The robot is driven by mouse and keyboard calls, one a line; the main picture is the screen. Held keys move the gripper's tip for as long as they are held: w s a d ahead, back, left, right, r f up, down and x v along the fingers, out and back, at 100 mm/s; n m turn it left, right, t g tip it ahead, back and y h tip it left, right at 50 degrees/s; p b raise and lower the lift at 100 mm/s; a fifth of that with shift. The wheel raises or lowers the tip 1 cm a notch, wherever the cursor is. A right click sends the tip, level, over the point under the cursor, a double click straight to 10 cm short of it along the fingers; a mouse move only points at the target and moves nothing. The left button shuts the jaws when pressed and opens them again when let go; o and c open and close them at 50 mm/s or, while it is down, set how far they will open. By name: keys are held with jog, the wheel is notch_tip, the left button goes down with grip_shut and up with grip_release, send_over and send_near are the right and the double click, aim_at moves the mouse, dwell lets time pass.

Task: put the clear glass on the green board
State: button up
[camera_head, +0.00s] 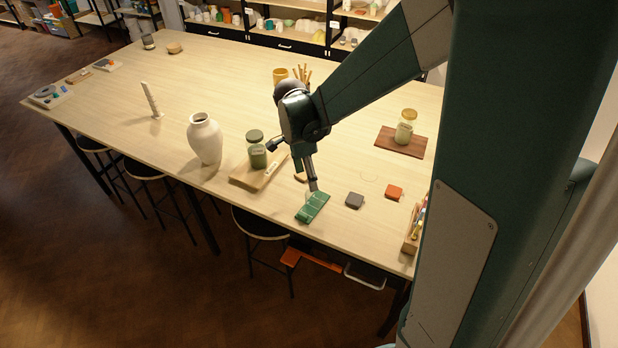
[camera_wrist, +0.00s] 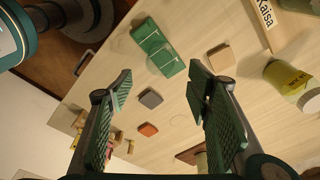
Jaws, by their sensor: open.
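The green board (camera_head: 313,207) lies near the table's front edge, with pale lines across it. It also shows at the top of the wrist view (camera_wrist: 158,48). My gripper (camera_head: 308,180) points down just behind the green board.
A grey block (camera_head: 354,201), an orange block (camera_head: 394,192) and a small wooden block (camera_wrist: 221,57) lie nearby. A wooden board with a green jar (camera_head: 257,156) and a white vase (camera_head: 205,138) stand left. A jar stands on a brown board (camera_head: 388,142) at right.

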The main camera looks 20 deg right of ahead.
dwell(0.7)
jog(key=s+r+n+t+y, duration=0.1)
jog(key=s+r+n+t, duration=0.2)
jog(key=s+r+n, duration=0.5)
jog(key=s+r+n+t, duration=0.4)
jog(key=s+r+n, duration=0.4)
jog(key=s, duration=0.5)
jog(key=shift+s+a+r+n+y, duration=0.3)
jog(key=shift+a+r+n+y, duration=0.1)
jog(key=shift+n, duration=0.6)
jog(key=shift+f, duration=0.1)
notch_tip(320, 180, down, 10)
jog(key=b, duration=1)
jog(key=shift+f, duration=0.15)
dwell(0.5)
